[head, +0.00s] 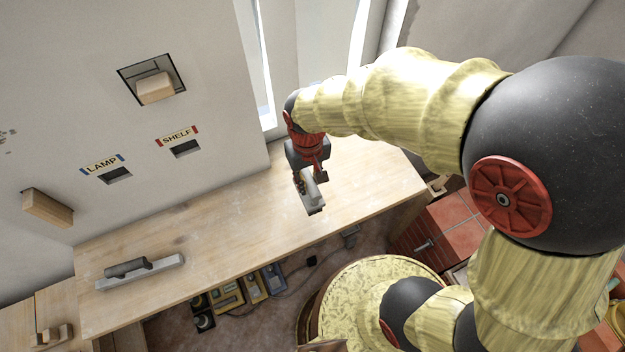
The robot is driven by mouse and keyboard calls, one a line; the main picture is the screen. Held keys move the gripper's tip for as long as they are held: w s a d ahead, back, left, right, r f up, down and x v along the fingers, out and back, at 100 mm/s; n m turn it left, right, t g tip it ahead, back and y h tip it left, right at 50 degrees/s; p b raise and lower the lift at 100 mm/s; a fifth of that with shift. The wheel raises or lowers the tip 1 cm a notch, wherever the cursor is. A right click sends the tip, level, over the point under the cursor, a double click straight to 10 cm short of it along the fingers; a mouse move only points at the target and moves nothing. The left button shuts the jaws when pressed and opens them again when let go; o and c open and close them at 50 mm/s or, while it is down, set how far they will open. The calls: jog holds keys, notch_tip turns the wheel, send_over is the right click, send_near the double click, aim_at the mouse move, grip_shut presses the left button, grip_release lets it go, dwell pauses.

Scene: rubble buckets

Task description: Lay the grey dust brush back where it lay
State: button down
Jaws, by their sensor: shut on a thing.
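My gripper (312,174) is over the right half of the wooden workbench (235,235), pointing down. It is shut on a small grey, pale-edged thing, which I take to be the grey dust brush (315,203). The fingers partly cover the brush. It is at or just above the bench top near the front edge; I cannot tell whether it touches the wood.
A long grey tool with a dark handle (138,273) lies on the bench's left part. The bench middle is clear. The wall has LAMP (103,164) and SHELF (177,136) labels over slots, and wooden blocks (155,88) jut out. Coloured cases (252,286) stand below the bench.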

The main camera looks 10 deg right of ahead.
jog(key=w+f, duration=0.1)
jog(key=f, duration=0.1)
jog(key=w+d+f, duration=0.1)
jog(key=w+f, duration=0.1)
jog(key=shift+d, duration=0.2)
jog(key=f, duration=0.3)
jog(key=shift+w+d+f, duration=0.1)
jog(key=shift+w+f, duration=0.05)
jog(key=shift+w, duration=0.05)
jog(key=shift+f, duration=0.1)
jog(key=shift+f, duration=0.45)
jog(key=c, duration=1.6)
grip_release()
jog(key=shift+c, duration=0.2)
jog(key=shift+o, duration=0.3)
